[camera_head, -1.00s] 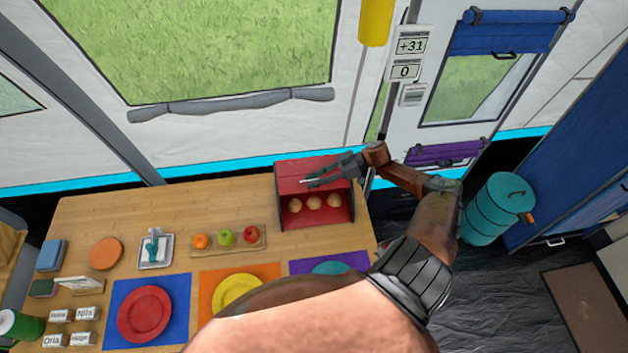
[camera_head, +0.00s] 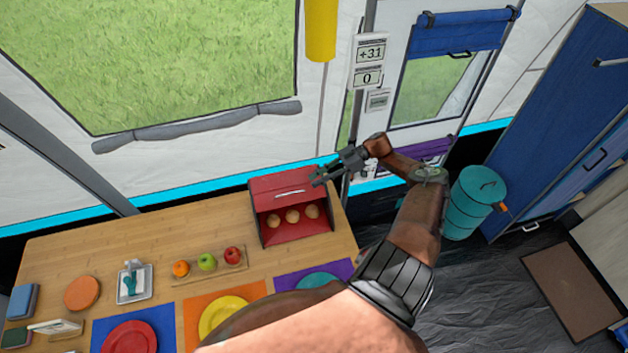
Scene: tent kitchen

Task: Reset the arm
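My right arm (camera_head: 408,235) reaches up from the bottom of the head view and bends to the left at the top. Its gripper (camera_head: 316,177) is at the upper right corner of the red bread box (camera_head: 262,200). The two fingers show apart with nothing between them. I cannot tell whether they touch the box. The box's front is open, and several round rolls (camera_head: 292,215) sit inside. A pale handle shows on its upper face. My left gripper is not in view.
The wooden table (camera_head: 195,220) holds a fruit board with an orange, a green and a red fruit (camera_head: 207,261), and plates on coloured mats. A teal barrel (camera_head: 474,203) stands right of my arm. A blue cabinet (camera_head: 560,120) is at the right.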

